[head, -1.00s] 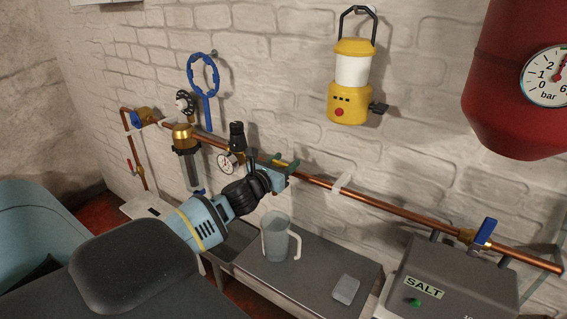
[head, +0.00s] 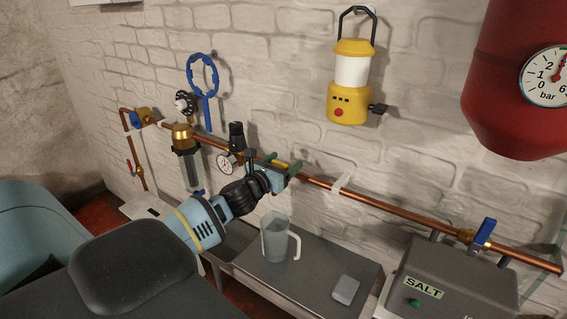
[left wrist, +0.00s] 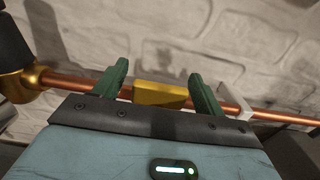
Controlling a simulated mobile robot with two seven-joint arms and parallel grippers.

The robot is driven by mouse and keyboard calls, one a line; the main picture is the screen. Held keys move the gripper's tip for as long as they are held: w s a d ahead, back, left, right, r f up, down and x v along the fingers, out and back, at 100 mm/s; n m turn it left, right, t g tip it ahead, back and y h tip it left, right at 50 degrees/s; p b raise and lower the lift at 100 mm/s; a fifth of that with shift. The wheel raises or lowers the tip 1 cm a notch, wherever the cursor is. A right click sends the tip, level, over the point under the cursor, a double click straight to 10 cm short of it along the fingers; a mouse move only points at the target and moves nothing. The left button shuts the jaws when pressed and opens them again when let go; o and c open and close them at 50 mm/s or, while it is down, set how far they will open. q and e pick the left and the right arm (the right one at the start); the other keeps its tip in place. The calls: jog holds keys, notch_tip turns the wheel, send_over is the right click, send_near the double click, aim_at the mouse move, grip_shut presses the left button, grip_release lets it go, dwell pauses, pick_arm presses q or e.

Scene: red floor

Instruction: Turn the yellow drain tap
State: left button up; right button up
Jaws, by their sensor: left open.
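The yellow drain tap (head: 280,163) is on the copper pipe along the wall, right of the small pressure gauge. In the left wrist view it shows as a yellow bar (left wrist: 160,94) lying along the pipe. My left gripper (head: 283,165) is at the tap. Its green fingers are open, one on each side of the yellow bar, with a visible gap to each finger in the left wrist view (left wrist: 160,76). Whether they reach the tap's depth is hard to tell. My right gripper is not in view.
The copper pipe (head: 388,206) runs across the wall, with a filter housing (head: 188,160) and gauge (head: 225,162) to the left. A clear jug (head: 275,238) stands below on a grey surface (head: 305,278). A salt unit (head: 450,275) and blue-handled valve (head: 486,232) are at the right.

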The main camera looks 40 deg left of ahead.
aim_at(279, 166)
pick_arm(q)
jog(key=shift+s+d, duration=0.2)
jog(key=shift+s, duration=1.7)
jog(key=shift+s+d, duration=0.15)
jog(key=shift+s, duration=1.75)
jog(key=s+d+f+m+g+h, duration=0.1)
jog(key=s+d+f+m+h, duration=0.2)
jog(key=s+d+f+m, duration=0.7)
jog(key=s+d+f+m+g+h, duration=0.25)
jog(key=d+f+m, duration=0.55)
jog(key=m, duration=0.5)
jog(key=s+d+f+m+g+y, duration=0.1)
jog(key=s+d+f+m+g, duration=0.1)
jog(key=s+d+f+m, duration=0.2)
jog(key=s+d+f+m+g+y, duration=0.1)
jog(key=s+d+f+m+g, duration=0.2)
jog(key=s+f+m, duration=0.6)
jog(key=s+d+m, duration=0.1)
jog(key=s+m, duration=0.2)
jog(key=shift+s+d+f, duration=0.15)
jog(key=shift+s+f, duration=0.15)
